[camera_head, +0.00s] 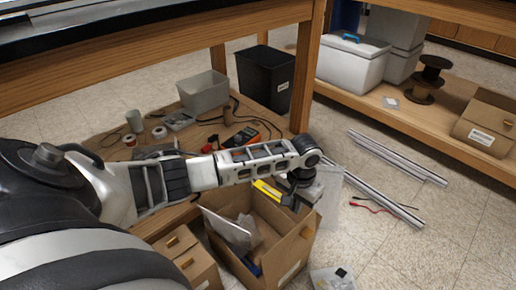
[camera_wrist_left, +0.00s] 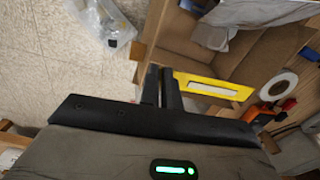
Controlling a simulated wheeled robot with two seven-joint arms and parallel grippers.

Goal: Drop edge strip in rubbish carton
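The yellow edge strip (camera_head: 267,191) has a pale label. In the left wrist view the strip (camera_wrist_left: 215,87) reaches right from the fingers. My left gripper (camera_head: 291,195) has its black fingers (camera_wrist_left: 161,88) almost together at the strip's end and appears shut on it; the grasped part is hidden. The open cardboard carton (camera_head: 285,246) stands below, with the strip over its far side as seen from the head. The carton (camera_wrist_left: 196,62) also shows behind the strip in the wrist view. Grey sheet pieces (camera_head: 232,230) stick up inside it. My right gripper is out of view.
A low wooden platform (camera_head: 105,150) behind the arm holds a grey bin (camera_head: 203,92), a black bin (camera_head: 266,78), a multimeter (camera_head: 241,137) and tape rolls. A clear bag (camera_head: 333,279) lies beside the carton. Metal extrusions (camera_head: 385,197) lie on the floor at right.

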